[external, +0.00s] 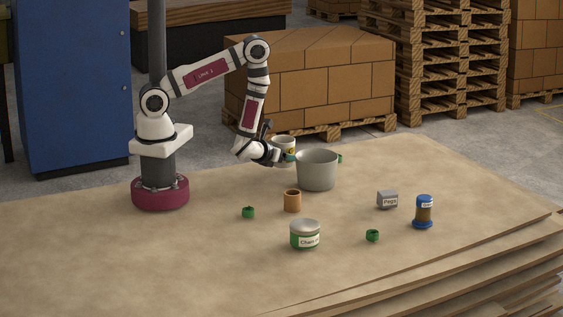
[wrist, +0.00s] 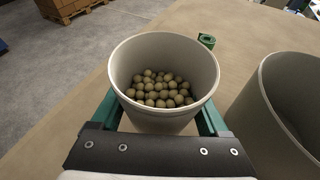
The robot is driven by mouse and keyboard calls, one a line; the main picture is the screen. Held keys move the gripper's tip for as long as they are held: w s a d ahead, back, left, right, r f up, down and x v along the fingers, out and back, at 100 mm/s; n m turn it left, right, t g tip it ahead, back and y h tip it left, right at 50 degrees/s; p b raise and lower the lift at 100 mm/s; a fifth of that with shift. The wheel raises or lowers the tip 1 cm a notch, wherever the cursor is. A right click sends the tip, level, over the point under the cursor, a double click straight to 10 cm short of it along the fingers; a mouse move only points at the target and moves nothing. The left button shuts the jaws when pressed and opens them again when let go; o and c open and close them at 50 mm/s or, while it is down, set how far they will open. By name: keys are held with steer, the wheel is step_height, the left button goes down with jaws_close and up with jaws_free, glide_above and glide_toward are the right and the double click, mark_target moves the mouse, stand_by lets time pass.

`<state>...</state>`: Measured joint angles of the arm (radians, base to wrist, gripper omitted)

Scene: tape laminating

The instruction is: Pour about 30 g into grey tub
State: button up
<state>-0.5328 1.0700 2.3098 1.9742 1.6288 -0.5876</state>
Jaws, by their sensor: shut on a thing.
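A pale cup (wrist: 160,118) holds many tan balls, which lie well below its rim in the wrist view. The cup (external: 284,143) also shows in the external view, behind the gripper, with a label partly seen. My gripper (external: 287,157) is shut on the cup, with its green fingers on either side of it. The cup looks about upright. Its base is hidden, so I cannot tell if it touches the table. The grey tub (external: 317,172) stands just right of the cup, and its near wall shows at the right of the wrist view (wrist: 262,125).
A brown cup (external: 292,201), a labelled tin (external: 304,236), a grey Pegs box (external: 387,200) and a blue-capped jar (external: 424,211) stand nearer the camera. Small green pieces (external: 248,212) (external: 372,235) lie around. Another green piece (wrist: 207,40) lies beyond the cup. The table's left front is clear.

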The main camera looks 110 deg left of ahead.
steer(key=shift+w+r, duration=0.1)
steer(key=shift+w+d+r+m+g, duration=0.3)
steer(key=shift+r+m+g, duration=0.1)
steer(key=shift+m, duration=0.3)
steer(key=shift+m+g+y, duration=0.3)
steer(key=shift+m+y, duration=0.3)
steer(key=shift+m, duration=0.1)
steer(key=r, duration=0.3)
steer(key=w+r, duration=0.1)
steer(key=r, duration=0.1)
steer(key=shift+d+r, duration=0.15)
steer(key=shift+r, duration=0.15)
steer(key=shift+w+d+r+m, duration=0.1)
steer(key=shift+w+r+m, duration=0.15)
steer(key=shift+r, duration=0.3)
steer(key=shift+w+d+r+m, duration=0.1)
steer(key=shift+r+m, duration=0.25)
steer(key=shift+r, duration=0.2)
steer(key=m+y, duration=0.1)
steer(key=m, duration=0.1)
steer(key=r+m+g+y, duration=0.1)
steer(key=m, duration=0.1)
steer(key=w+m+y, duration=0.1)
steer(key=shift+w+d+r+m+g+b, duration=0.1)
steer(key=shift+d+r+m+g+b, duration=0.1)
steer(key=shift+d+m+g+b, duration=0.15)
steer(key=shift+r+m+y, duration=0.3)
steer(key=shift+m+y, duration=0.1)
steer(key=shift+m, duration=0.15)
